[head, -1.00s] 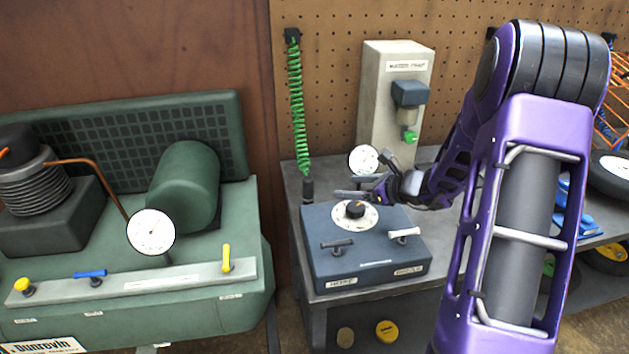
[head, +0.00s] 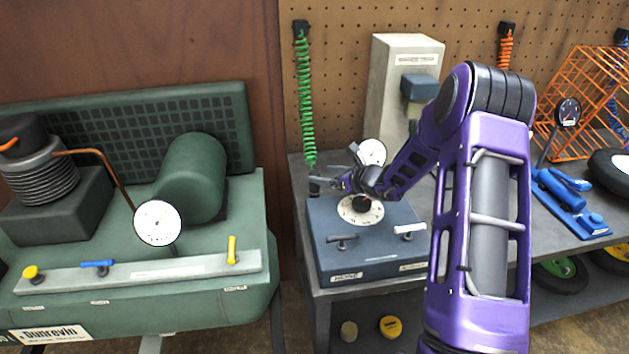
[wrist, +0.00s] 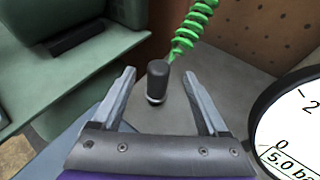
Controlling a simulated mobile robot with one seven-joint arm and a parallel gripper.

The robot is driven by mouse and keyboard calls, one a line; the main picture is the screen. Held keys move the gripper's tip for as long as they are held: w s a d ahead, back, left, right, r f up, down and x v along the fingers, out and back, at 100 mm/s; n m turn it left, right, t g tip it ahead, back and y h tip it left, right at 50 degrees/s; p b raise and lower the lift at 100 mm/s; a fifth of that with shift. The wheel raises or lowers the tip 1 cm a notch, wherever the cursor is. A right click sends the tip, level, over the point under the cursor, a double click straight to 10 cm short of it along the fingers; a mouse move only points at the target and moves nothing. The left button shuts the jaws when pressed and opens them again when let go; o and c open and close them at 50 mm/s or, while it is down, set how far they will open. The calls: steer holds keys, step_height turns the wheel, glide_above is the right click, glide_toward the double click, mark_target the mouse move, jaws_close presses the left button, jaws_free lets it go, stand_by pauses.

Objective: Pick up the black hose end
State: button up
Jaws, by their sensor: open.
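The black hose end (wrist: 157,82) hangs on the green coiled hose (head: 306,105) at the back left corner of the grey bench. In the head view the hose end (head: 313,187) is partly hidden by my gripper (head: 327,182). In the wrist view my gripper (wrist: 160,88) is open and empty. The hose end shows between its two fingertips, apart from both. I cannot tell exactly how deep between the fingers it is.
A blue control box (head: 368,256) with a dial and levers sits below my gripper. A round gauge (head: 372,152) stands close behind it, and a grey post (head: 400,80) farther back. The green compressor (head: 190,235) stands left of the bench.

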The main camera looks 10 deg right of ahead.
mark_target(318, 174)
steer(key=x, duration=0.4)
steer(key=shift+w+a+f, duration=0.15)
steer(key=shift+a+f, duration=0.1)
steer(key=shift+c, duration=0.2)
jaws_close()
